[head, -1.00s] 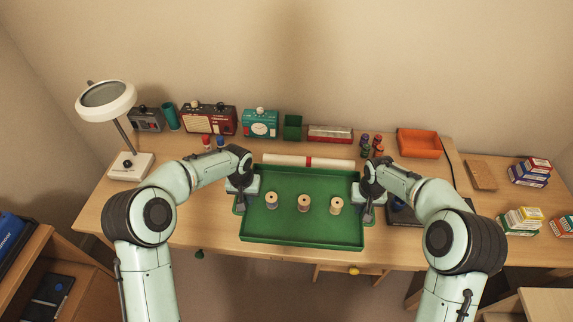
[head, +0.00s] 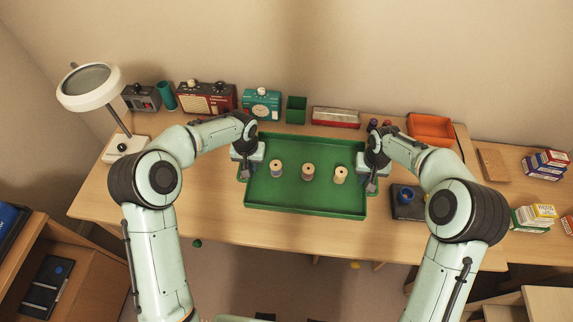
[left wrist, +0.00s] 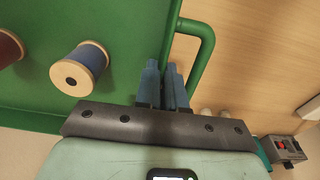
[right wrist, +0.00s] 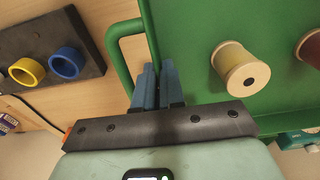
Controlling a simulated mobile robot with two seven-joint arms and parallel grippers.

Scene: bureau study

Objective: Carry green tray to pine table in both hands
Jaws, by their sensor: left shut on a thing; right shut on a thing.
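The green tray (head: 305,208) is held level over the wooden desk, with three thread spools standing in it: blue (head: 277,170), brown (head: 308,172) and cream (head: 340,175). My left gripper (head: 243,174) is shut on the tray's left handle, which shows in the left wrist view (left wrist: 207,45). My right gripper (head: 369,184) is shut on the right handle, which shows in the right wrist view (right wrist: 120,52). The gap under the tray is hidden. I cannot tell which wooden surface is the pine table.
Along the desk's (head: 275,234) back stand a lamp (head: 126,147), a red radio (head: 206,98), a teal clock (head: 262,104), a green box (head: 296,109) and an orange tray (head: 431,128). A dark board with rings (head: 407,207) lies right of the tray. An open wooden unit (head: 75,265) is at lower left.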

